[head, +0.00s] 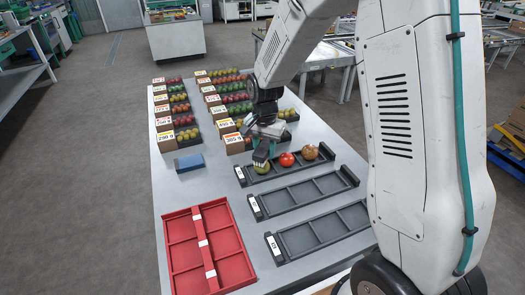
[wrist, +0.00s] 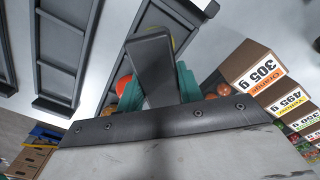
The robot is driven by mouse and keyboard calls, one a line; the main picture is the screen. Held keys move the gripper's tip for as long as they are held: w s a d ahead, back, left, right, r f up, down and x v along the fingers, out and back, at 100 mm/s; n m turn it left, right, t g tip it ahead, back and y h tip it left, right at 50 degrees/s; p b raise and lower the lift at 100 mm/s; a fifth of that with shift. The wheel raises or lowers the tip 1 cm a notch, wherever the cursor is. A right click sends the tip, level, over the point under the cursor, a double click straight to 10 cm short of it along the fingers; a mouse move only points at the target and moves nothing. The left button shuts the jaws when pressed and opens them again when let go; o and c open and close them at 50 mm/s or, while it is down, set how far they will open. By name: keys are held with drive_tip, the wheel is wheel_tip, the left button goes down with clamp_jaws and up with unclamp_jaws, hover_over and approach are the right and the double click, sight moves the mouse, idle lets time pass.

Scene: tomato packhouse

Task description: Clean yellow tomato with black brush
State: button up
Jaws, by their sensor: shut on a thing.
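My gripper (head: 264,150) is over the left end of the nearest-to-the-boxes black tray (head: 292,178). In the wrist view its teal fingers (wrist: 156,86) are shut on a dark block, which looks like the black brush (wrist: 150,62). A yellowish-green tomato (head: 262,168) sits in that tray's left compartment, right under my gripper and partly covered by it. Whether the brush touches it I cannot tell. In the wrist view the brush hides nearly all of it.
A red tomato (head: 287,159) and an orange-brown tomato (head: 310,152) share the tray. Two empty black trays (head: 283,205) (head: 312,245), a red divided tray (head: 232,225) and a blue block (head: 188,162) lie nearby.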

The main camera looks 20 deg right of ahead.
drive_tip(key=shift+r, duration=0.15)
drive_tip(key=shift+r, duration=2.9)
drive_tip(key=shift+f, duration=0.15)
drive_tip(key=shift+s+a+f, duration=0.3)
drive_tip(key=shift+f, duration=0.55)
drive_tip(key=shift+s+a+f, duration=0.25)
drive_tip(key=shift+f, duration=0.65)
drive_tip(key=shift+s+a+f, duration=0.3)
drive_tip(key=shift+f, duration=0.55)
drive_tip(key=shift+f, duration=0.4)
drive_tip(key=shift+w+d, duration=0.1)
drive_tip(key=shift+d, duration=0.05)
drive_tip(key=shift+w+d, duration=0.55)
drive_tip(key=shift+d, duration=0.1)
drive_tip(key=shift+c, duration=0.4)
drive_tip(key=shift+f, duration=0.1)
drive_tip(key=shift+a, duration=0.1)
